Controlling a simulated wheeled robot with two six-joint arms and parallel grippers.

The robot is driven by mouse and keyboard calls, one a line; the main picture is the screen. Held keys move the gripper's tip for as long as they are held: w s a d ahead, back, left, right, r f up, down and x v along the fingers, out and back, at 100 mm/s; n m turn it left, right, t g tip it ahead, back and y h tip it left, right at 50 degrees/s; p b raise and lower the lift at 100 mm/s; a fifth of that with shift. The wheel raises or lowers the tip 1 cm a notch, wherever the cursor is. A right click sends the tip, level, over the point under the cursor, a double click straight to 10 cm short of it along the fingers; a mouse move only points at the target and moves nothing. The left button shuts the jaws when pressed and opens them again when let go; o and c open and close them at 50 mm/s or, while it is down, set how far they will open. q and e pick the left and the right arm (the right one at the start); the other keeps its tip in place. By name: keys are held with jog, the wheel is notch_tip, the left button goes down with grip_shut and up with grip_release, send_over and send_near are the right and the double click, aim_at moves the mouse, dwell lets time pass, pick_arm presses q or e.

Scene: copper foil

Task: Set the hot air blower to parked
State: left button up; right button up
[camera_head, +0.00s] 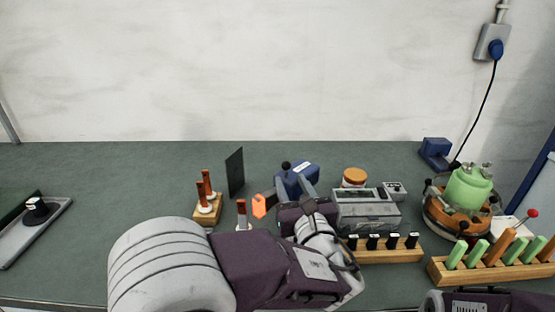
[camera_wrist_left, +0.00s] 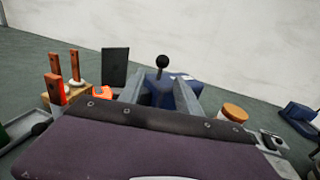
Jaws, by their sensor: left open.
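A blue unit (camera_head: 304,171) with a black ball-topped lever (camera_head: 286,165) stands at the back middle of the bench; I take it to be the hot air blower. In the left wrist view the ball knob (camera_wrist_left: 162,61) stands upright above the blue body (camera_wrist_left: 158,90). My left gripper (camera_head: 297,185) is open, with its two grey fingers pointing at the blue unit, one on each side of the lever in the wrist view. The ball shows beyond the fingertips, and nothing is between the fingers. Contact with the body cannot be told.
Left of the blue unit are a dark upright panel (camera_head: 234,172), an orange piece (camera_head: 259,206) and copper-coloured sticks in a wooden stand (camera_head: 207,211). Right are a grey device (camera_head: 367,215), an orange-lidded jar (camera_head: 354,177) and a green vessel (camera_head: 467,187). The left bench is mostly clear.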

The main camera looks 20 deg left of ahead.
aim_at(283, 171)
pick_arm(q)
jog(key=shift+s+d+r, duration=0.15)
jog(key=shift+s+r, duration=0.05)
jog(key=x, duration=0.9)
jog(key=shift+b, duration=0.4)
grip_shut()
dwell(0.7)
